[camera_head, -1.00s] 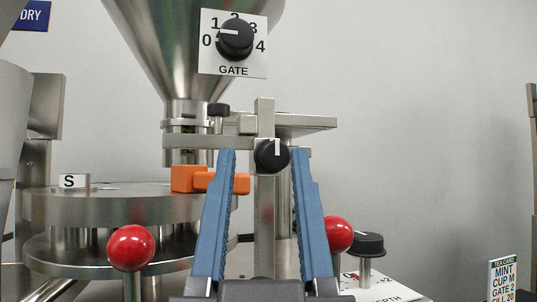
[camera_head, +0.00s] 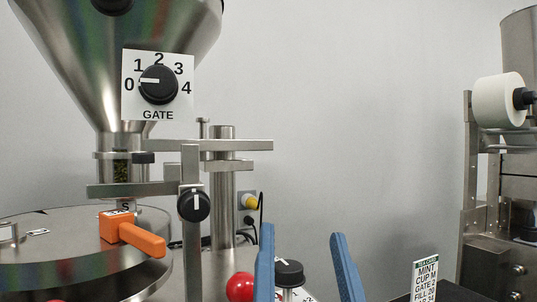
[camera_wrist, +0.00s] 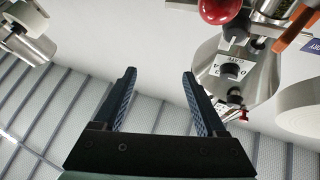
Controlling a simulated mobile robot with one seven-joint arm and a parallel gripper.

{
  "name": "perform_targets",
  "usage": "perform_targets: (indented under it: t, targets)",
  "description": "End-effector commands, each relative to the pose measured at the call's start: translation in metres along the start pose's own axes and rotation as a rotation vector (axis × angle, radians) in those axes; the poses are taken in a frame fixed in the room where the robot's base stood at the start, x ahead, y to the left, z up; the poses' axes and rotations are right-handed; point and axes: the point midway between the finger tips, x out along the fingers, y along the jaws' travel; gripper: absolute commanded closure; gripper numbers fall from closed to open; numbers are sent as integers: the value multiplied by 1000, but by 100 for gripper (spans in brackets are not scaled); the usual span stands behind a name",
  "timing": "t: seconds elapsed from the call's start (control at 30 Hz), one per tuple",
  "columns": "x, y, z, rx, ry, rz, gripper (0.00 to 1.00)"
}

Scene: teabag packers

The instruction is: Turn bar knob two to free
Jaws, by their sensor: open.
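A black round knob (camera_head: 194,205) with a vertical white mark sits on the upright of the steel bar frame (camera_head: 192,165) below the hopper. No label shows which one is knob two. My gripper (camera_head: 303,232) is open and empty, its blue fingers low in the head view, right of and below the marked knob. In the wrist view my gripper (camera_wrist: 160,73) also has nothing between its fingers.
The hopper's gate dial (camera_head: 158,85) points at 0. An orange handle (camera_head: 135,236) and a red ball (camera_head: 240,287) lie left of my fingers. Another black knob (camera_head: 288,272) shows between them. A card (camera_head: 425,281) and a machine with a white roll (camera_head: 498,101) are right.

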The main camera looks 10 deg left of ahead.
Motion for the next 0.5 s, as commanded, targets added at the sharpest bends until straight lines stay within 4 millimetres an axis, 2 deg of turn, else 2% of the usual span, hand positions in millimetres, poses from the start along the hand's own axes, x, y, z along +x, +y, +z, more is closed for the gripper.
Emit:
perform_targets:
  t: [0.03, 0.2, 0.5]
  targets:
    - [12, -4, -8, 46, -44, -6, 26]
    - [22, -12, 2, 226, -184, -28, 26]
    - [24, -33, 8, 561, -411, -29, 26]
